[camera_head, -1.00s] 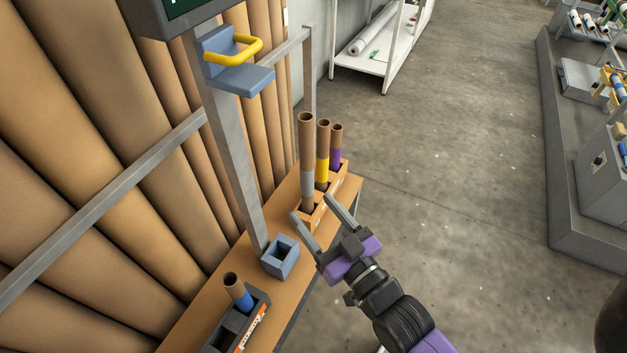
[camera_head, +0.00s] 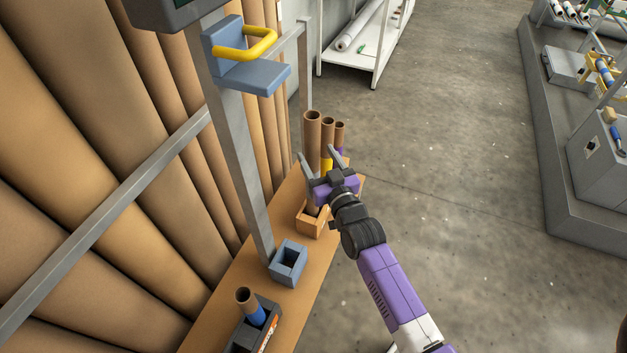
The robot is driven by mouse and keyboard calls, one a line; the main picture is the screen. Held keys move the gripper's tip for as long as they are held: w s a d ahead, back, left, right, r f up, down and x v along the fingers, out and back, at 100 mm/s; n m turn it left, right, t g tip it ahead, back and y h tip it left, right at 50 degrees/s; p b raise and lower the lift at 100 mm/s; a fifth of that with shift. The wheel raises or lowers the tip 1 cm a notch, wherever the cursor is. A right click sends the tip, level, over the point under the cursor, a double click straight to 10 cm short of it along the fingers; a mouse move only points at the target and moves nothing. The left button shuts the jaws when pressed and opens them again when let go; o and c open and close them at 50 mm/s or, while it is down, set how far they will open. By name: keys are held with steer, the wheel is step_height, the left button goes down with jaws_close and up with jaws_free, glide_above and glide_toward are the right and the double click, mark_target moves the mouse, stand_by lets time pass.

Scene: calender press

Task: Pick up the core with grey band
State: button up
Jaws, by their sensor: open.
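The core with the grey band is the tallest and nearest brown tube (camera_head: 313,132), upright in the wooden rack (camera_head: 312,226). Its grey band is mostly hidden behind my gripper. My gripper (camera_head: 319,156) is open, with its two fingers pointing away from me and up. In the picture the fingers lie on either side of the tall core; I cannot tell whether the core is truly between them or whether they touch it. The core with the yellow band (camera_head: 327,163) and the core with the purple band (camera_head: 339,140) stand just behind.
On the wooden bench (camera_head: 249,237) stand a blue square holder (camera_head: 288,264) and a dark rack (camera_head: 267,329) with a blue-banded core (camera_head: 250,308). A grey post (camera_head: 237,150) carries a blue bracket with a yellow handle (camera_head: 247,48).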

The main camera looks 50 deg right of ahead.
steer(key=shift+p+x, duration=0.45)
steer(key=shift+x, duration=1.55)
jaws_close()
